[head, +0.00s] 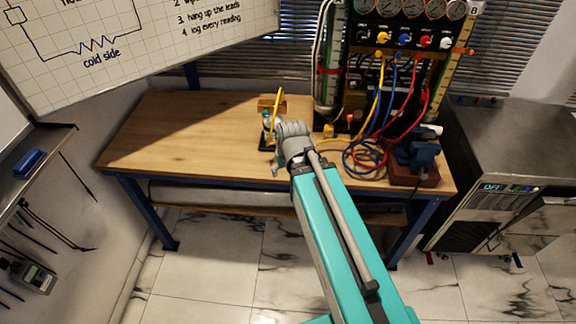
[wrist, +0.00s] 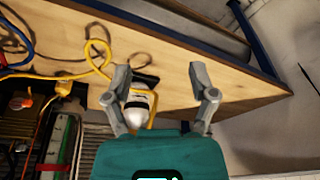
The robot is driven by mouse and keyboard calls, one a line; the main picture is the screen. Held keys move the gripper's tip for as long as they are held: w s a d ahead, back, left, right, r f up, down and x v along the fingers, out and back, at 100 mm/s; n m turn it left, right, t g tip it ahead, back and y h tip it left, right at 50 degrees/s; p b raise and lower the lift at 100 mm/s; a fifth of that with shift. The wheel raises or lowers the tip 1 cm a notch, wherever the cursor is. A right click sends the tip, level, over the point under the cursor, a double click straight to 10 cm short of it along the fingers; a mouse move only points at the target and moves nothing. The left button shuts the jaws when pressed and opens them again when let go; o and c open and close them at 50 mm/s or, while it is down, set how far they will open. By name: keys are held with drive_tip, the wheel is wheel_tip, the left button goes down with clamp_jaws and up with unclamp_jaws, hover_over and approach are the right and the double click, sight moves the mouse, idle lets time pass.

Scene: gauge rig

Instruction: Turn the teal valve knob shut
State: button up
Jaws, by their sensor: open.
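A small teal spot (head: 266,118), possibly the valve knob, shows beside a yellow-and-brass fitting (head: 272,104) on the workbench in the head view. My arm's wrist partly covers this area. In the wrist view my gripper (wrist: 160,72) is open, its two grey fingers spread wide. A whitish rounded cylinder (wrist: 140,106) with a dark base and a yellow strip beside it stands near the left finger, partly between the fingers. I cannot tell whether the finger touches it. No teal knob can be made out in the wrist view, where my teal gripper housing fills the bottom.
The wooden workbench (head: 160,130) is clear on its left. A gauge panel (head: 405,32) stands at the back right, with yellow, blue and red hoses (head: 372,150) looping onto the bench. A blue vise (head: 415,152) sits at the right end. A steel appliance (head: 510,150) stands further right.

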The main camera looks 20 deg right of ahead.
drive_tip(key=shift+s+d+r+m+g+p, duration=0.2)
drive_tip(key=shift+s+r+g+p, duration=0.15)
drive_tip(key=shift+s, duration=0.2)
drive_tip(key=shift+s+d+r+m+g+p, duration=0.1)
drive_tip(key=shift+s+r+m+g+p, duration=0.2)
drive_tip(key=shift+s, duration=0.2)
drive_tip(key=shift+s+d+m+g+h, duration=0.2)
drive_tip(key=shift+s+g, duration=0.2)
drive_tip(key=shift+s, duration=0.25)
drive_tip(key=shift+s+d+m+g+h, duration=0.1)
drive_tip(key=shift+s+d+m+g, duration=0.2)
drive_tip(key=shift+s, duration=0.35)
drive_tip(key=shift+a, duration=0.15)
